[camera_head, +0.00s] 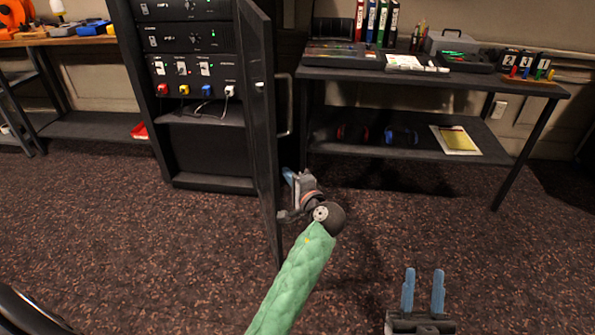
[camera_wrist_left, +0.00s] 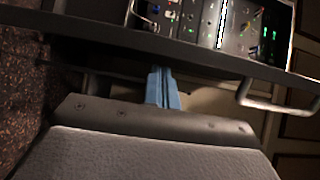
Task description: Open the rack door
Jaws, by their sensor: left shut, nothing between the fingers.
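The rack door (camera_head: 258,120) is swung out from the black rack (camera_head: 139,85), seen almost edge-on in the head view. Its grey bar handle (camera_head: 287,105) is on the right-hand face, and a handle also shows at right in the left wrist view (camera_wrist_left: 268,103). My left gripper (camera_head: 289,177) is low on that same side of the door, below the handle and not holding it. Its blue fingers are together and empty in the left wrist view (camera_wrist_left: 163,88). My right gripper (camera_head: 423,290) is open and empty over the carpet at lower right, away from the door.
The rack holds units with lights and coloured plugs (camera_head: 184,89). A dark table (camera_head: 430,77) with binders and consoles stands right of the door, with headphones and a yellow paper (camera_head: 456,139) on its lower shelf. The carpet in front is clear.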

